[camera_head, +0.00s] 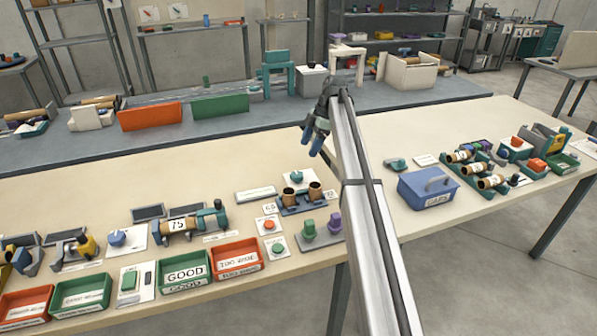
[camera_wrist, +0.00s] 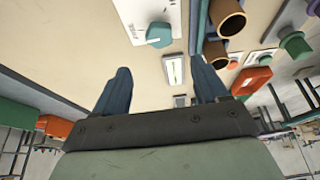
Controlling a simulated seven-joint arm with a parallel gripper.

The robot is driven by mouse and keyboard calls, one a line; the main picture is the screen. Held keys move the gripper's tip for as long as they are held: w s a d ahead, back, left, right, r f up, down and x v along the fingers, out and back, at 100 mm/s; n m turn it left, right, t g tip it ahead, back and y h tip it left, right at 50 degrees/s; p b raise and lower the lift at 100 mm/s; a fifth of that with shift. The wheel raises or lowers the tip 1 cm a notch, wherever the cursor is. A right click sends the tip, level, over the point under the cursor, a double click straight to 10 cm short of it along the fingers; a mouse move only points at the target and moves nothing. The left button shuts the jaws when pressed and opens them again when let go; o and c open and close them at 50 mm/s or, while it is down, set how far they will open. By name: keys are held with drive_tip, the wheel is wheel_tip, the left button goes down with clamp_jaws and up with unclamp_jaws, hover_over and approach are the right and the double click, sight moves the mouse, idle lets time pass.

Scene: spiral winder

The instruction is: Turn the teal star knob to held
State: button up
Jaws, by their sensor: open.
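A teal knob (camera_head: 296,177) sits on a white plate (camera_head: 283,185) near the middle of the bench, behind two brown tubes. In the wrist view the teal knob (camera_wrist: 160,35) shows a pale pointer mark, on its white plate (camera_wrist: 139,17) with small markings too blurred to read. My gripper (camera_head: 315,140) is above the bench, up and to the right of the knob in the head view. In the wrist view my gripper (camera_wrist: 162,85) has its blue fingers wide apart with nothing between them. The knob lies beyond the fingertips, untouched.
Two brown tubes (camera_head: 301,193) stand in a blue holder close to the knob. A white label strip (camera_head: 255,194) lies to its left. Green and purple knobs (camera_head: 321,229) are in front. A blue lidded box (camera_head: 432,188) stands to the right. The bench behind the knob is clear.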

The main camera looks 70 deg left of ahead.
sight(297, 174)
drive_tip(key=x, duration=1.1)
drive_tip(key=shift+s+f, duration=0.1)
drive_tip(key=shift+f, duration=0.1)
drive_tip(key=shift+c, duration=0.2)
drive_tip(key=c, duration=1)
